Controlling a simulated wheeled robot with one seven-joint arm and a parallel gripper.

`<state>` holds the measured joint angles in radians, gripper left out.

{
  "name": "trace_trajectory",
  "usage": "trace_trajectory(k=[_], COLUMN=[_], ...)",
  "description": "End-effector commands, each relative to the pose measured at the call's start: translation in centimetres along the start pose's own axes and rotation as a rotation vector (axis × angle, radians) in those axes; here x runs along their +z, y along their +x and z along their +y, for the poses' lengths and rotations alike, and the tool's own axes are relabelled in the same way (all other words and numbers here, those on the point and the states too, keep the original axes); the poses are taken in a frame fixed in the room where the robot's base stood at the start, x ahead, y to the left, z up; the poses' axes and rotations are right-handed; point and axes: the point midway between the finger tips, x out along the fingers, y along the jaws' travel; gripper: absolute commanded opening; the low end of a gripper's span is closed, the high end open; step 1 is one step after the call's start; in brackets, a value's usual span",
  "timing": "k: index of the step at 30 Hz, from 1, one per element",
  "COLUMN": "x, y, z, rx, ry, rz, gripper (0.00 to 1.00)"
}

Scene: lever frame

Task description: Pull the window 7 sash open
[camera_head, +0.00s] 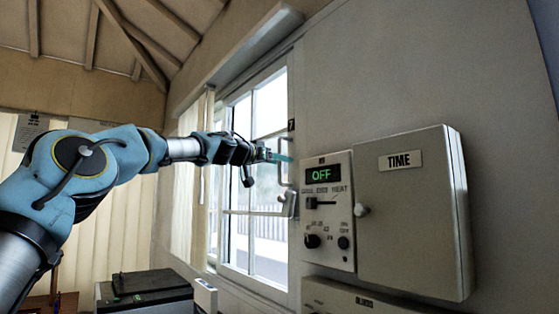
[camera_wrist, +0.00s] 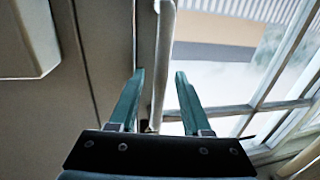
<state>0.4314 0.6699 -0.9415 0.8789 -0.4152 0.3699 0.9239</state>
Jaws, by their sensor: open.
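The window 7 sash (camera_head: 232,213) is a white-framed, multi-pane window in the wall, left of the control panel. A small dark "7" label (camera_head: 291,125) is at its right side. A white bar handle (camera_head: 283,172) stands upright at its right edge. My gripper (camera_head: 279,157) is at the handle, with its teal fingers pointing right. In the wrist view, my gripper (camera_wrist: 160,73) is open, and the pale handle bar (camera_wrist: 163,45) runs between the two fingers in the picture. A gap shows on both sides of the bar. I cannot tell how deep the bar sits between them.
A panel reading OFF (camera_head: 322,225) with knobs and a slider is right of the window. A grey TIME box (camera_head: 410,215) protrudes beside it. A dark-topped cabinet (camera_head: 145,290) stands below left. Pale curtains (camera_head: 185,190) hang at the window's left.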

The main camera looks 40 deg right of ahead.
Motion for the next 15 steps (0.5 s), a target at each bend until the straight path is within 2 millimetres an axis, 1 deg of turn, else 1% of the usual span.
trace_trajectory(k=[1,2,13,15], x=[0.01,0.01,-0.01,-0.01], y=[-0.01,-0.01,-0.02,-0.02], z=[0.00,0.00,0.01,0.01], rx=[0.000,0.000,0.000,0.000], ry=[0.000,0.000,0.000,0.000], rz=[0.000,0.000,0.000,0.000], gripper=[0.45,0.42,0.00,0.00])
